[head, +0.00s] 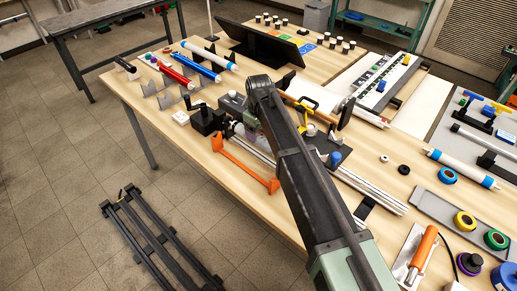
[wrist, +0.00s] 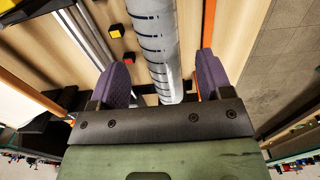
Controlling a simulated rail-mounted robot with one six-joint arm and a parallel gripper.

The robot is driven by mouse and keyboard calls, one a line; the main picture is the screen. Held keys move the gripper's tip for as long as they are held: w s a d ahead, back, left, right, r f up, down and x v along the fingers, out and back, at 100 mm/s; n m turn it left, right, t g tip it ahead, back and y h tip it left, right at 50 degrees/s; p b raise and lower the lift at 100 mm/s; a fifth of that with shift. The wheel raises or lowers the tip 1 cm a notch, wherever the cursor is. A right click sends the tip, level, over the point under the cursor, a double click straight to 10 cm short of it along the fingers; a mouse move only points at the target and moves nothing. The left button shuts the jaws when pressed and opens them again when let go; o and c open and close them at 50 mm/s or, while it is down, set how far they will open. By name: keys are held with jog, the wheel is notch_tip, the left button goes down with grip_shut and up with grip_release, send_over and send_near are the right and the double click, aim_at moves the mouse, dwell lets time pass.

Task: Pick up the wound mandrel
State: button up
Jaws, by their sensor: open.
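The wound mandrel (wrist: 153,38) is a pale grey cylinder with dark bands wound around it, seen in the wrist view. It runs from the top edge down to between the jaws. My gripper (wrist: 162,76) is open, with one purple-padded finger on each side of the mandrel. A gap shows between the mandrel and each pad, so neither finger appears to touch it. In the head view my gripper (head: 243,131) is low over the winding rig on the bench, and my arm hides most of the mandrel there.
An orange bracket (head: 245,165) lies along the bench's front edge beside my gripper. Metal rails (head: 370,186) run to the right. Red and blue tubes (head: 197,68) rest on stands at the left. A black monitor (head: 262,45) stands behind. Small yellow and red blocks (wrist: 116,31) lie beside the mandrel.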

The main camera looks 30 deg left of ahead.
aim_at(259, 137)
jog(key=f+b, duration=0.5)
jog(key=shift+w+a+f, duration=0.1)
jog(key=shift+a+f, duration=0.1)
jog(key=shift+f, duration=0.05)
jog(key=shift+r, duration=0.25)
jog(key=c, duration=1.2)
jog(key=shift+c, duration=0.2)
jog(key=shift+r, duration=0.15)
